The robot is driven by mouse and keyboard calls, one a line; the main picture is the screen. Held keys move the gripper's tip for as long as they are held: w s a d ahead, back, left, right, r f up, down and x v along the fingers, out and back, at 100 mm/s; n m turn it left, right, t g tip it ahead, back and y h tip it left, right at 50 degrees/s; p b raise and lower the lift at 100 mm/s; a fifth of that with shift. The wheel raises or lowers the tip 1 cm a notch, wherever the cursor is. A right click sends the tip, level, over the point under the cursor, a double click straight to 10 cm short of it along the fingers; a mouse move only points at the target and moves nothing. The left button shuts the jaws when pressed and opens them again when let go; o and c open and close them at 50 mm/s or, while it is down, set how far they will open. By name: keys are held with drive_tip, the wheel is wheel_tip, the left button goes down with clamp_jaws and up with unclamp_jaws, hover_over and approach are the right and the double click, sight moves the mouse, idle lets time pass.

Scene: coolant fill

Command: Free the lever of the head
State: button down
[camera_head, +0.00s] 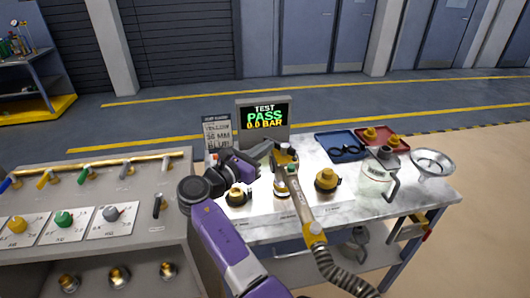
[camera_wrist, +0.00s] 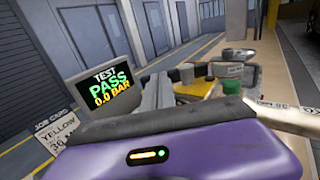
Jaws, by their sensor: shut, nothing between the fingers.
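The head (camera_head: 286,158) is a dark and brass piece at the top of a tan handle (camera_head: 300,205), standing over the middle fitting on the bench. A small green part shows on it. I cannot clearly make out its lever. My gripper (camera_head: 264,153) is shut and empty, just left of the head, with its fingers pointing towards it. In the wrist view the shut grey fingers (camera_wrist: 156,92) lie beside the head's yellow and green parts (camera_wrist: 200,88). I cannot tell whether they touch. My purple hand hides the head's lower part there.
A screen (camera_head: 264,115) reading "TEST PASS 0.0 BAR" and a job card (camera_head: 217,133) stand behind. Yellow-collared fittings (camera_head: 327,181) flank the head. A hose (camera_head: 340,273) hangs in front. Trays (camera_head: 322,139), a glass jug (camera_head: 375,180) and a funnel (camera_head: 432,162) stand right.

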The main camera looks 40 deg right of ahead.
drive_tip(key=shift+w+d+r+m+g+p, duration=0.1)
drive_tip(key=shift+w+d+m+g+p, duration=0.35)
drive_tip(key=shift+d+g, duration=0.35)
drive_tip(key=shift+w+d+m+g+p, duration=0.35)
drive_tip(key=shift+d+m+g, duration=0.2)
drive_tip(key=shift+d+g, duration=0.2)
drive_tip(key=shift+d, duration=0.25)
